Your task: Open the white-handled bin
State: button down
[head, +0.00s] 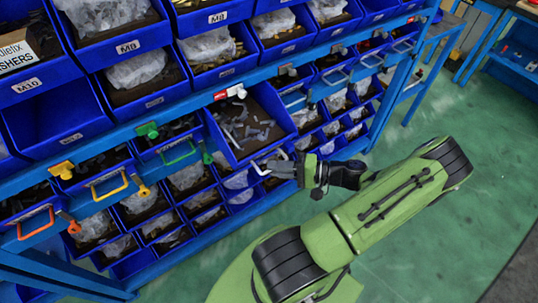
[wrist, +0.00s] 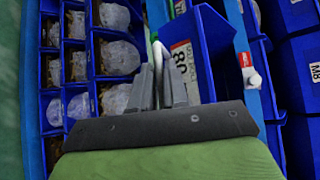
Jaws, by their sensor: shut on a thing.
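The white-handled bin (head: 214,139) is a blue bin in the rack's middle row, in the head view. It stands out from the rail with its inside showing, and grey metal parts lie in it. Its white handle (head: 262,164) is at the front lower edge. My gripper (head: 281,167) is at this handle and shut on it. In the wrist view the white handle (wrist: 158,62) stands between the two grey fingers (wrist: 161,88), beside the bin's labelled blue front (wrist: 205,55). The fingertips partly hide the handle.
A white latch (head: 238,91) sits on the blue rail above the bin. Bins with green (head: 178,153), yellow (head: 109,185) and orange (head: 36,224) handles are to the left. Small open bins (head: 190,178) are below. Green floor (head: 420,140) is clear to the right.

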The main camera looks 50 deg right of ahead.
jog(key=shift+s+a, duration=0.2)
jog(key=shift+s, duration=0.45)
jog(key=c, duration=1.2)
grip_release()
jog(key=p+v, duration=0.1)
jog(key=v, duration=1.5)
jog(key=shift+w, duration=0.15)
